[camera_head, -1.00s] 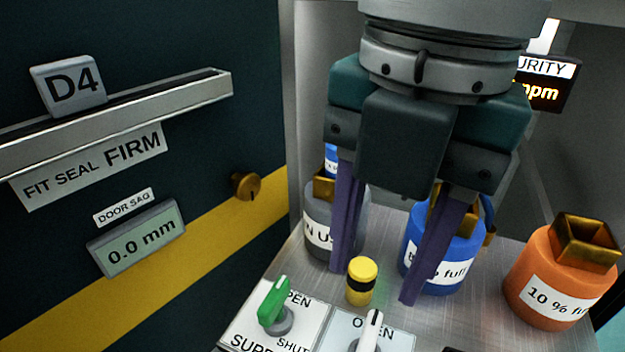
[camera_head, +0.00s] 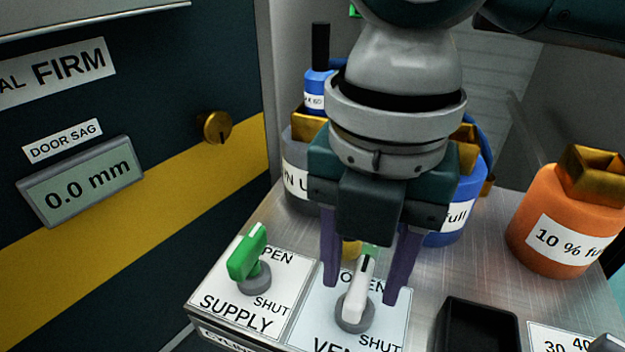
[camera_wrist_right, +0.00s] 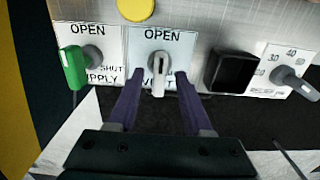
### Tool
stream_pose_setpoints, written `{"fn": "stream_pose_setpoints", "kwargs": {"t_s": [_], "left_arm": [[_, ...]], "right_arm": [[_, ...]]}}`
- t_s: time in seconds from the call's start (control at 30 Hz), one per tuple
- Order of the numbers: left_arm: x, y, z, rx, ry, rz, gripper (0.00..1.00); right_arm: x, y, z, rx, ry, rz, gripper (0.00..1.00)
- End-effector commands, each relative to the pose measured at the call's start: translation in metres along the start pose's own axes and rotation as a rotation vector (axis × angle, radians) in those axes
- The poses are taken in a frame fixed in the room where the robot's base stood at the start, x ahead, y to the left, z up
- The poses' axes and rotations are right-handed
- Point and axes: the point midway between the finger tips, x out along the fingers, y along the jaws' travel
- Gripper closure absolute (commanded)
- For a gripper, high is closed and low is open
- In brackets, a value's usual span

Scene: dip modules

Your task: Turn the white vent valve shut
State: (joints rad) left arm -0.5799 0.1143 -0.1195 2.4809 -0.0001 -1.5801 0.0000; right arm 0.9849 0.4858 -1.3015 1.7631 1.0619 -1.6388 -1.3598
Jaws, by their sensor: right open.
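The white vent valve (camera_head: 357,292) has a white lever on a grey round base, on a white plate marked OPEN and SHUT. In the head view its lever points up toward the OPEN label. It also shows in the right wrist view (camera_wrist_right: 158,74). My right gripper (camera_head: 362,292) is open, with its two purple fingers on either side of the lever. The fingers look apart from the lever; whether either touches it I cannot tell. In the right wrist view the fingertips (camera_wrist_right: 159,74) flank the lever. My left gripper is not in view.
The green supply valve (camera_head: 248,258) stands just left, its lever up near OPEN. A black square holder (camera_head: 478,326) and a grey dial (camera_wrist_right: 292,82) are to the right. A yellow-topped button (camera_wrist_right: 135,9), an orange bottle (camera_head: 560,225) and a blue bottle (camera_head: 462,205) stand behind.

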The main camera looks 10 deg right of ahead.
Motion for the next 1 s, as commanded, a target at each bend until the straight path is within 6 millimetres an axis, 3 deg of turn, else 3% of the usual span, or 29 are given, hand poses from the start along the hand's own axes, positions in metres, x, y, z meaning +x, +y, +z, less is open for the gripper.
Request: {"fn": "stream_pose_setpoints", "kwargs": {"t_s": [0.2, 0.63, 1.0], "left_arm": [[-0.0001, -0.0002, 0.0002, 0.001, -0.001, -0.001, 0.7], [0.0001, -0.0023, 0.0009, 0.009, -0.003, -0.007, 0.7], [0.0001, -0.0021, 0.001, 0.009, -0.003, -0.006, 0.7]], "right_arm": [[0.0001, 0.0001, -0.0002, 0.0, 0.0, 0.0, 0.5], [-0.0001, 0.0001, -0.0002, 0.0, 0.0, 0.001, 0.98], [-0.0003, 0.0001, -0.0002, 0.0, 0.0, 0.0, 1.0]]}}
